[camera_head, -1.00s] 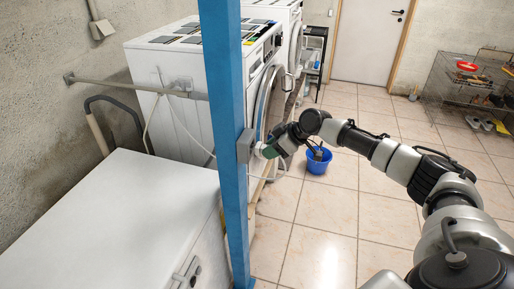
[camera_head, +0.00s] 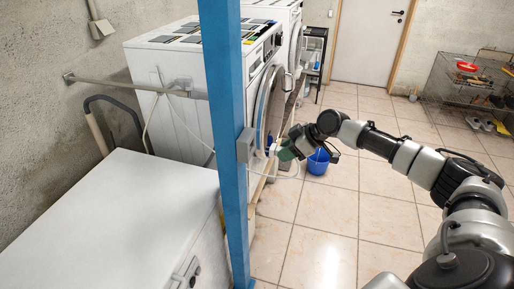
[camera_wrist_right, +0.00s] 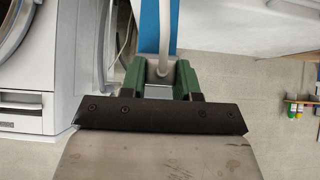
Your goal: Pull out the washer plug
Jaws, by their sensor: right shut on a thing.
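The grey socket box (camera_head: 244,145) is fixed to the blue post (camera_head: 229,190). My right gripper (camera_head: 283,152) has green fingers and is to the right of the box. It is shut on the washer plug (camera_head: 273,149), a small white piece that shows at the finger ends, with a visible gap between it and the box. In the right wrist view the plug (camera_wrist_right: 158,75) sits between the green fingers (camera_wrist_right: 160,70), and its pale cord (camera_wrist_right: 169,35) runs up past the blue post. The fingers hide much of the plug. My left gripper is not in view.
A white washer (camera_head: 172,95) with a round door stands behind the post. A white chest (camera_head: 110,215) fills the lower left. A blue bucket (camera_head: 318,163) stands on the tiled floor behind my right gripper. The floor to the right is mostly clear.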

